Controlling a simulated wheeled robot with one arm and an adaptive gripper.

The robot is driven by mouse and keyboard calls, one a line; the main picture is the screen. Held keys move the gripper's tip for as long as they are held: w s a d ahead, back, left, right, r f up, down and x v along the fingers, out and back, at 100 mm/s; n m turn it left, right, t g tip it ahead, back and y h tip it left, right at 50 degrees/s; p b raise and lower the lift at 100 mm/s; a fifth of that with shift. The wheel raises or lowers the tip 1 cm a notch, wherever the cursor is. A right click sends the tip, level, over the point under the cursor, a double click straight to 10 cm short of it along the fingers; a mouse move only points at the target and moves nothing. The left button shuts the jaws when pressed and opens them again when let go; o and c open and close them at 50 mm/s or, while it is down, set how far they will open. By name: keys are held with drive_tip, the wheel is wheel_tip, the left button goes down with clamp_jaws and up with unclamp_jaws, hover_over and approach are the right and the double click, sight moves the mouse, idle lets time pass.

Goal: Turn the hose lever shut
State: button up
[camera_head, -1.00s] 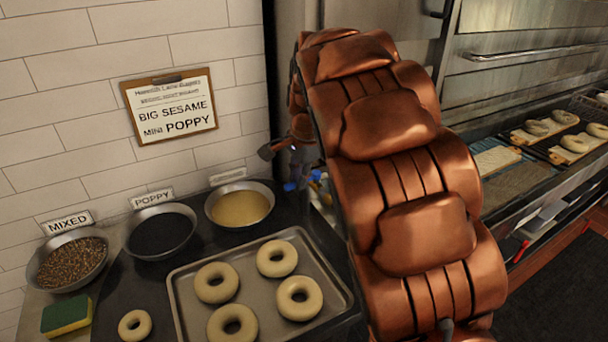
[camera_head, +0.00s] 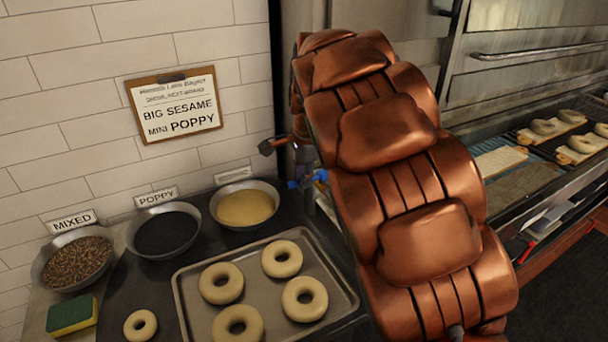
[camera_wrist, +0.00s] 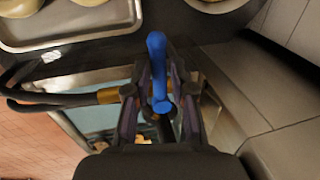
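The blue hose lever (camera_wrist: 158,66) stands between the two fingers of my gripper (camera_wrist: 160,92) in the wrist view. The fingers are apart on either side of it, with a gap showing on both sides, so I see no firm grip. The lever's round base sits low between the fingers. A dark hose (camera_wrist: 50,101) with a brass fitting (camera_wrist: 108,95) comes in from the left. In the head view a bit of blue, likely the lever (camera_head: 308,182), shows just left of my copper arm. My arm hides most of my gripper there.
A tray (camera_head: 345,292) of bagels lies on the dark counter, close to my arm. Bowls of mixed seeds (camera_head: 72,263), poppy (camera_head: 167,231) and pale seeds (camera_head: 245,208) stand along the tiled wall. A sponge (camera_head: 72,314) lies at the left. An oven with boards of bagels (camera_head: 560,135) is at the right.

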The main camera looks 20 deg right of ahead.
drive_tip(key=shift+o, duration=1.3)
wheel_tip(320, 180, up, 12)
drive_tip(key=s, duration=0.2)
drive_tip(key=shift+s, duration=0.15)
drive_tip(key=shift+d+f, duration=0.1)
drive_tip(key=s+a+f+n+g, duration=0.1)
drive_tip(key=s+f+n, duration=0.4)
drive_tip(key=s, duration=0.6)
drive_tip(key=s+a+f+n+g, duration=0.1)
drive_tip(key=s+f+n, duration=0.5)
drive_tip(key=s, duration=0.6)
drive_tip(key=s+a+f+n+g, duration=0.1)
drive_tip(key=s+f+n, duration=0.4)
drive_tip(key=s, duration=0.7)
drive_tip(key=shift+s+a+f+n+g, duration=0.15)
drive_tip(key=shift+f+n+g, duration=0.15)
drive_tip(key=shift+f+g, duration=0.25)
